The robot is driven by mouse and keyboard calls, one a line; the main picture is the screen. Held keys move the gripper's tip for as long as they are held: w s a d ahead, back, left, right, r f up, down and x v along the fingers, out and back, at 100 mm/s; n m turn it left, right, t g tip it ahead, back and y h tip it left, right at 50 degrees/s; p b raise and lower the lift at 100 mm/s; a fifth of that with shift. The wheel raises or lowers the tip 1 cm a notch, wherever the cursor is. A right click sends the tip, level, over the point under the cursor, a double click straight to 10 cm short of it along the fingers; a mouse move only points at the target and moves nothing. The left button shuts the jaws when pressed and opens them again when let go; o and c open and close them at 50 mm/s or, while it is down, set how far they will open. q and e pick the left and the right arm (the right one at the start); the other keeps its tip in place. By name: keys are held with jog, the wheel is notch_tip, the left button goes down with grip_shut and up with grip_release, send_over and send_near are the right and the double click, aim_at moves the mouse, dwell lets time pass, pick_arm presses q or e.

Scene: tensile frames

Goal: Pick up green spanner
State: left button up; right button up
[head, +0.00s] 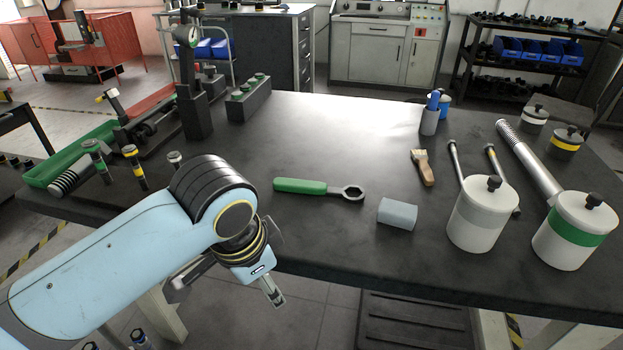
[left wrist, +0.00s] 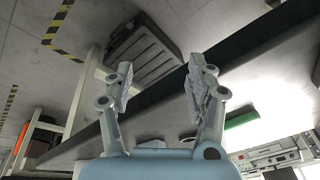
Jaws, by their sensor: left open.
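The green spanner (head: 300,186) lies flat on the dark table in the head view, its green handle to the left and its dark metal ring end to the right. My left gripper (head: 272,288) is in front of the table's near edge, below and left of the spanner and apart from it. In the left wrist view my left gripper (left wrist: 162,82) shows two spread fingers with nothing between them. A green patch (left wrist: 241,118) shows right of the fingers there; I cannot tell whether it is the spanner. My right gripper is not in view.
A grey block (head: 397,214) lies right of the spanner, with a wooden-handled brush (head: 423,168) behind it. White canisters (head: 476,222) and long bolts stand or lie at the right. A testing fixture (head: 193,105) and green tray (head: 70,157) are at the left. The table behind the spanner is clear.

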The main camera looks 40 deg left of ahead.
aim_at(305, 183)
pick_arm(q)
jog(key=w+a+r+m, duration=0.1)
jog(key=w, duration=0.2)
jog(key=w+a+m, duration=0.2)
jog(key=w, duration=0.2)
jog(key=w+a+r+m+g, duration=0.1)
jog(key=w, duration=0.2)
jog(key=shift+w+a+r, duration=0.15)
jog(key=shift+w+r, duration=0.2)
jog(key=w+a+r+m+g, duration=0.1)
jog(key=w+a+r+m, duration=0.1)
jog(key=w+a+r, duration=0.25)
jog(key=w+a+r+m+g, duration=0.1)
jog(key=w+a+r+m, duration=0.25)
jog(key=w, duration=0.25)
jog(key=shift+n+h, duration=0.35)
jog(key=shift+h, duration=0.05)
jog(key=f, duration=1)
jog(key=shift+w+d, duration=0.15)
jog(key=shift+d, duration=0.1)
grip_shut()
